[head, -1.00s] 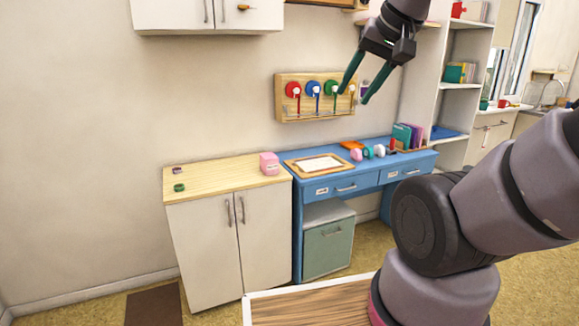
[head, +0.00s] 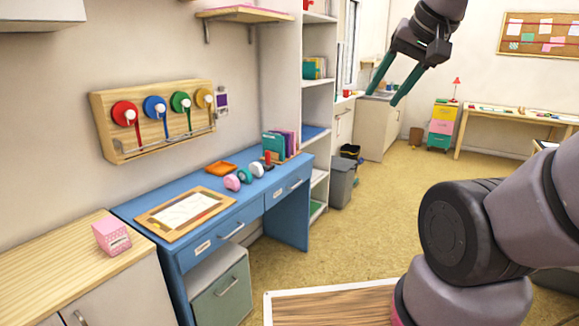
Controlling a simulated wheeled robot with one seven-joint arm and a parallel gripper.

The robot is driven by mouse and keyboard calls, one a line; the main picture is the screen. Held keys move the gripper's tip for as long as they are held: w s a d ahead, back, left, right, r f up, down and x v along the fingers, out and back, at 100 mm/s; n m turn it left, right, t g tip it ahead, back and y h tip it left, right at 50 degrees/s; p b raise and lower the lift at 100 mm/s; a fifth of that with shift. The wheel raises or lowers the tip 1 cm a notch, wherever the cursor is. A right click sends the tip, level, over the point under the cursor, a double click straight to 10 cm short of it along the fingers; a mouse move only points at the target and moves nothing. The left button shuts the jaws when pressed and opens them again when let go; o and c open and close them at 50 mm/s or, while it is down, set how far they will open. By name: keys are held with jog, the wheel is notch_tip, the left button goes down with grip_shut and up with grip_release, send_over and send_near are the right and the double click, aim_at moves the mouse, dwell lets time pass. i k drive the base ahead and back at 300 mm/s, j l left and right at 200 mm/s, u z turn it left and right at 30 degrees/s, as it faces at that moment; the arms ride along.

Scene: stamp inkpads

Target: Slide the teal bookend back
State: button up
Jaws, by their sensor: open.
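A teal upright piece (head: 272,146) stands at the left end of a short row of purple books (head: 288,143) on the far right part of the blue desk (head: 230,217). I cannot tell whether this teal piece is the bookend or a book cover. My gripper (head: 382,98) has dark teal fingers spread apart with nothing between them. It hangs in the air at the upper right of the head view, well to the right of the row and apart from it.
Small pink, green and white round items (head: 232,182), an orange item (head: 220,168) and a framed sheet (head: 185,212) lie on the desk. A pink box (head: 111,236) sits on the wooden cabinet. A tall white shelf unit (head: 285,75) stands behind the row. Floor to the right is open.

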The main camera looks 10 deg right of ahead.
aim_at(309, 70)
jog(key=i+l+z, duration=0.15)
jog(key=i+z, duration=0.45)
jog(key=z, duration=0.15)
jog(key=i+z, duration=0.35)
jog(key=i+l+u, duration=0.15)
jog(key=i, duration=0.6)
jog(key=i+l+u, duration=0.15)
jog(key=i, duration=0.55)
jog(key=i+u, duration=0.45)
jog(key=i+l+u, duration=0.15)
jog(key=i+u, duration=0.25)
jog(key=i, duration=0.15)
jog(key=i+l+u, duration=0.3)
jog(key=i+u, duration=0.15)
